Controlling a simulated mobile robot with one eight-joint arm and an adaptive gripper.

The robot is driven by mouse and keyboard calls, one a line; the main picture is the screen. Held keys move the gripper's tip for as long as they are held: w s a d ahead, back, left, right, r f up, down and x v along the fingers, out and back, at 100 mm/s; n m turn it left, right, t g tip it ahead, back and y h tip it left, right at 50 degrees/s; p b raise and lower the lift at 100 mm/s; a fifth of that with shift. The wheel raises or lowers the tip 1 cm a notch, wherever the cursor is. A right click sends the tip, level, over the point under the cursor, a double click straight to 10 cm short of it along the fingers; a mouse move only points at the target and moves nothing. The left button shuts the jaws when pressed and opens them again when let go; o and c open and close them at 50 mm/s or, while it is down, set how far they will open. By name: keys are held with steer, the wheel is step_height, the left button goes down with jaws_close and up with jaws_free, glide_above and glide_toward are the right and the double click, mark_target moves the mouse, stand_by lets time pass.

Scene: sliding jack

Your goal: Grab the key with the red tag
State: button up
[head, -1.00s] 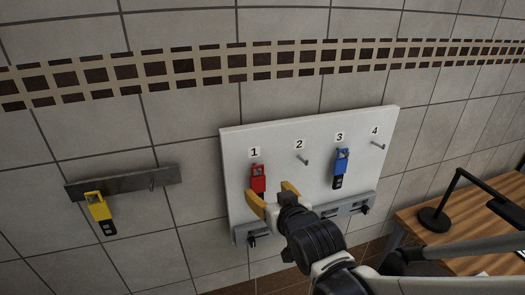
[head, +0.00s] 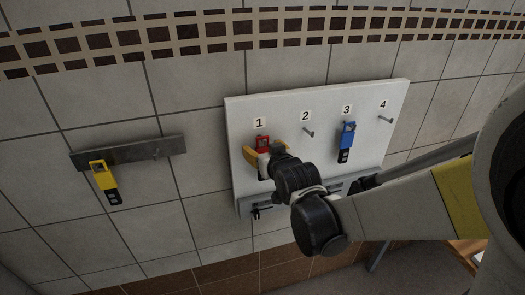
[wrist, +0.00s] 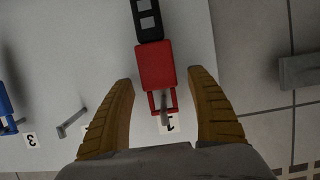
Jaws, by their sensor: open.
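The key with the red tag (head: 262,142) hangs on the peg under number 1 on the white board (head: 277,98). In the wrist view the red tag (wrist: 156,66) lies between the two fingers, with its black key part (wrist: 147,20) beyond the fingertips. My gripper (head: 264,158) is open, one yellow finger on each side of the tag. In the wrist view my gripper (wrist: 164,82) shows a gap between each finger and the tag. In the head view the lower part of the key is hidden behind my gripper.
A blue-tagged key (head: 346,140) hangs under number 3. The pegs under 2 (head: 309,132) and 4 (head: 386,120) are empty. A yellow-tagged key (head: 104,180) hangs from a grey rail (head: 130,151) at left. A grey rail with small parts runs along the board's bottom.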

steer(key=c, duration=1.3)
